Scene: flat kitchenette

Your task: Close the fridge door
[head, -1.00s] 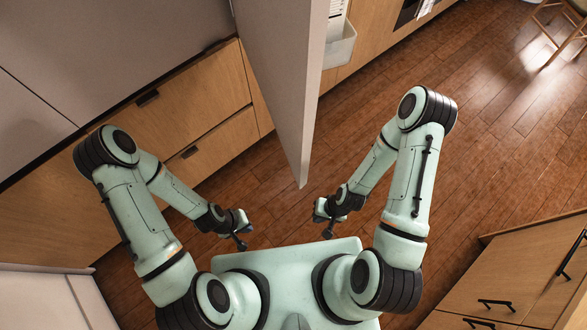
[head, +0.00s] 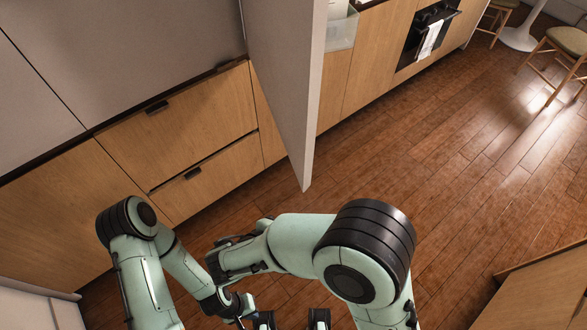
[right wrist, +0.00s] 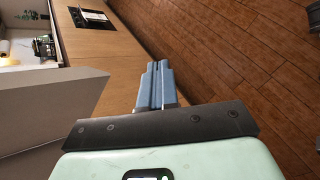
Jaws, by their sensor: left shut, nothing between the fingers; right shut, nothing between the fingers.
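The fridge door (head: 285,90) is a tall grey panel standing open, jutting out toward me in the head view. A pale bin (head: 342,32) shows on its right-hand side. In the right wrist view the door's grey panel (right wrist: 50,108) fills the left side. My right gripper (right wrist: 157,82) has its blue fingers shut and empty, just right of the panel there; I cannot tell if anything touches. In the head view the right arm reaches left across the front of the door's lower edge, its fingertips not clear. My left gripper (head: 240,312) is low in the picture, shut and empty.
Wooden drawers (head: 185,125) lie left of the door. Wooden cabinets (head: 375,55) with a black oven (head: 425,35) run to the right. Chairs (head: 565,45) stand far right, and a wooden cabinet (head: 540,295) is at lower right. The wooden floor (head: 440,160) between is clear.

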